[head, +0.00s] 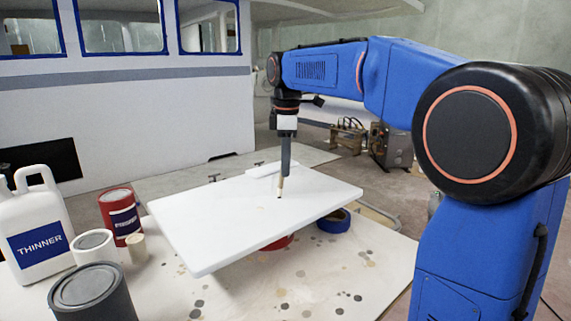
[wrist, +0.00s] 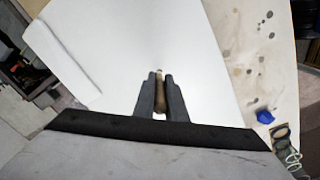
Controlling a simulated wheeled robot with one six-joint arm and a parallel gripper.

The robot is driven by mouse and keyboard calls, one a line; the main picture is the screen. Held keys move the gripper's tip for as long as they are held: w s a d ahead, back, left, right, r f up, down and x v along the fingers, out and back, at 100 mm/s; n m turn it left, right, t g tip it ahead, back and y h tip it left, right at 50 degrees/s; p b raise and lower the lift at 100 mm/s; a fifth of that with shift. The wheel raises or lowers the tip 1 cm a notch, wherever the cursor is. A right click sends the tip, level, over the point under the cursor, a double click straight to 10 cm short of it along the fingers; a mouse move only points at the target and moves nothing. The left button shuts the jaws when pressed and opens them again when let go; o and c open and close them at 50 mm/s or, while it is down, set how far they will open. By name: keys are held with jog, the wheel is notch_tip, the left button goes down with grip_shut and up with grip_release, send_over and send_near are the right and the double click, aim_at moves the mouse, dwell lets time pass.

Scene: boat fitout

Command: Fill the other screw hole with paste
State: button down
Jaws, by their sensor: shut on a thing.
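A white panel (head: 225,225) lies raised and roughly level above a stained cloth. It also fills much of the wrist view (wrist: 215,75). A small dark spot shows right at the tip in the head view, perhaps a screw hole. No other hole or paste is clearly visible.
A raised white strip (head: 268,169) lies along the panel's far side. A thinner jug (head: 36,232), red can (head: 121,214), white can (head: 94,247), small beige cup (head: 137,249) and dark can (head: 91,296) stand left. A blue roll (head: 334,221) sits beneath the panel's right side.

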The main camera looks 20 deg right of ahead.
jog(key=shift+f, duration=0.35)
dwell(1.2)
jog(key=shift+r, duration=3.5)
